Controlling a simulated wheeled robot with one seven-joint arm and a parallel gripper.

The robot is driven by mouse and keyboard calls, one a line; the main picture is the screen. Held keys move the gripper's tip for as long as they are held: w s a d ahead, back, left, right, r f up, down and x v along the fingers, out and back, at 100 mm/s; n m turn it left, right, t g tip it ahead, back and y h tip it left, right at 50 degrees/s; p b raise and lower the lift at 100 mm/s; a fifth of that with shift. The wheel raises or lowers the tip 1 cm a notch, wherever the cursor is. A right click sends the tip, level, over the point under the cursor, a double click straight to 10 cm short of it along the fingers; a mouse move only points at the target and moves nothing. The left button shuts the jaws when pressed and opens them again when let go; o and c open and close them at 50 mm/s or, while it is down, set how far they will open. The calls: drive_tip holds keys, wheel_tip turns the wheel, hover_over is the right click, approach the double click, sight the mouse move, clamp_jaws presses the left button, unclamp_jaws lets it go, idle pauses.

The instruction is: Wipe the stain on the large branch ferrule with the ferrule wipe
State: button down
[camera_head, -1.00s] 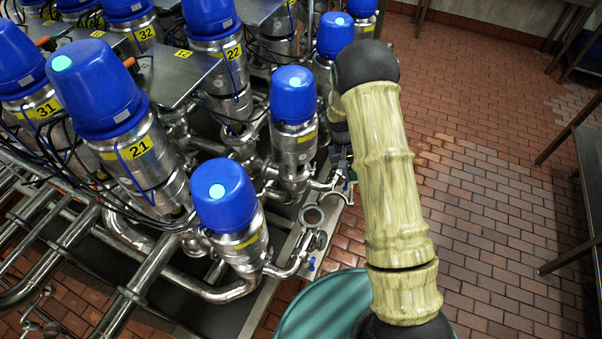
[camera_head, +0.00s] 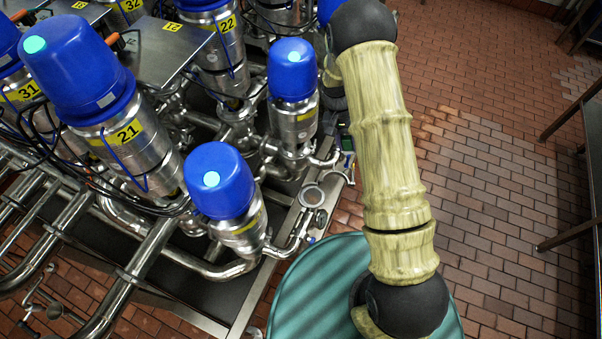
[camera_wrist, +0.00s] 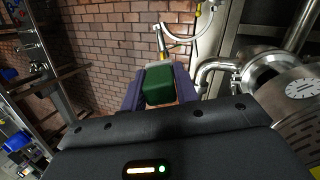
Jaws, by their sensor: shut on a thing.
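My gripper (camera_wrist: 160,88) is shut on a green block (camera_wrist: 159,85), which I take to be the ferrule wipe. The block sits between the two purple fingers and points away from the wrist. In the head view the gripper is mostly hidden behind my arm. A round open metal fitting (camera_head: 312,195) stands at the near right edge of the valve rack; it may be the large branch ferrule, but I cannot tell for sure. No stain can be made out. In the wrist view the held block is apart from the steel pipework at right.
Blue-capped valves (camera_head: 220,180) and steel pipes crowd the left. In the wrist view a bent pipe (camera_wrist: 214,66) and a large steel body (camera_wrist: 285,85) lie close at right, and a pale curved tube (camera_wrist: 181,38) ahead. The brick floor (camera_head: 490,200) is open at right.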

drive_tip(key=s+a+f+m+y+b, duration=0.1)
drive_tip(key=s+a+m+y, duration=0.2)
drive_tip(key=m, duration=0.7)
drive_tip(key=s+a+f+m+y+b, duration=0.1)
drive_tip(key=s+a+m+y+b, duration=0.1)
drive_tip(key=s+a+m, duration=0.5)
drive_tip(key=a+m+y, duration=0.1)
drive_tip(key=a+m, duration=0.2)
drive_tip(key=shift+a, duration=0.4)
drive_tip(key=shift+w, duration=0.2)
drive_tip(key=shift+d+f, duration=0.1)
drive_tip(key=shift+f, duration=0.05)
